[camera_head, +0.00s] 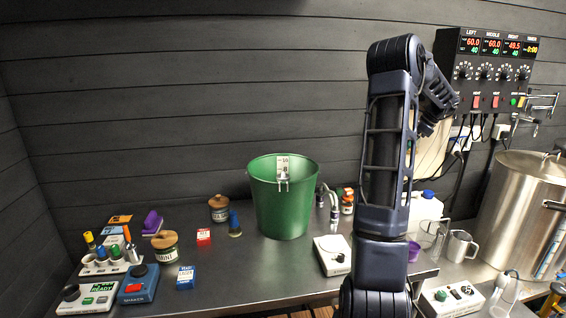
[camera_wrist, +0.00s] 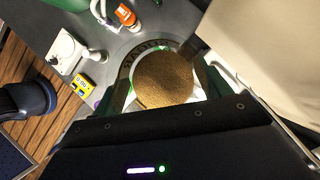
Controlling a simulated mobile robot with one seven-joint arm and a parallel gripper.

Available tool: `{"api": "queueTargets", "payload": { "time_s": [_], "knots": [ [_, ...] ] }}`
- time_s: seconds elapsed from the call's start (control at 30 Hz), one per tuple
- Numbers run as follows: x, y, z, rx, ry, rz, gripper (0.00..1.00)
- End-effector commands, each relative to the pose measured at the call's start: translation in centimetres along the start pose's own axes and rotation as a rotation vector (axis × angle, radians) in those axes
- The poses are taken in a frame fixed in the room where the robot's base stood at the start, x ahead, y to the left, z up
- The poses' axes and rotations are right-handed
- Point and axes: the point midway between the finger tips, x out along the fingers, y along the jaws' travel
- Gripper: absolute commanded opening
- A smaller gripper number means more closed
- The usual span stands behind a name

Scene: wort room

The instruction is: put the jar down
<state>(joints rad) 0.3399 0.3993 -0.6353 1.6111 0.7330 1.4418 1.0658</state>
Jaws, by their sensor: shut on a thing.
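The jar (camera_wrist: 165,82) shows in the wrist view from above as a round brown, cork-like top with pale sides below. My gripper (camera_wrist: 166,93) is shut on it, with a dark green finger on each side. In the head view my arm stands in front, and the held jar and gripper are hidden.
A beige bulk (camera_wrist: 265,40) is close at the wrist view's upper right.

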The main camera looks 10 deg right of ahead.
Motion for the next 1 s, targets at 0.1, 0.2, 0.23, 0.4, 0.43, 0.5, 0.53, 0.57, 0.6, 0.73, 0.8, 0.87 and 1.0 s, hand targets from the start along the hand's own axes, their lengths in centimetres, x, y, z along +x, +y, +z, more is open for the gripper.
{"api": "queueTargets", "payload": {
  "time_s": [0.1, 0.2, 0.23, 0.4, 0.43, 0.5, 0.53, 0.57, 0.6, 0.73, 0.8, 0.87, 1.0],
  "knots": [
    [1.1, 0.3, 2.8, 0.031, -0.001, -0.020, 0.40],
    [2.0, 0.7, 4.8, 0.062, -0.001, -0.037, 0.40],
    [2.3, 0.8, 5.4, 0.071, -0.001, -0.042, 0.40],
    [3.7, 1.5, 8.7, 0.121, -0.001, -0.072, 0.40],
    [4.0, 1.6, 9.3, 0.130, -0.002, -0.076, 0.40],
    [4.5, 1.9, 10.4, 0.151, -0.001, -0.088, 0.40],
    [4.8, 2.1, 11.0, 0.159, -0.001, -0.092, 0.40],
    [5.0, 2.2, 11.5, 0.168, -0.001, -0.097, 0.40],
    [5.3, 2.5, 12.2, 0.178, -0.001, -0.104, 0.40],
    [6.2, 3.2, 14.3, 0.214, -0.001, -0.123, 0.40],
    [6.7, 3.6, 15.4, 0.233, -0.001, -0.135, 0.40],
    [7.1, 4.0, 16.4, 0.248, -0.002, -0.144, 0.40],
    [8.0, 4.9, 18.4, 0.283, -0.001, -0.163, 0.40]
  ]
}}
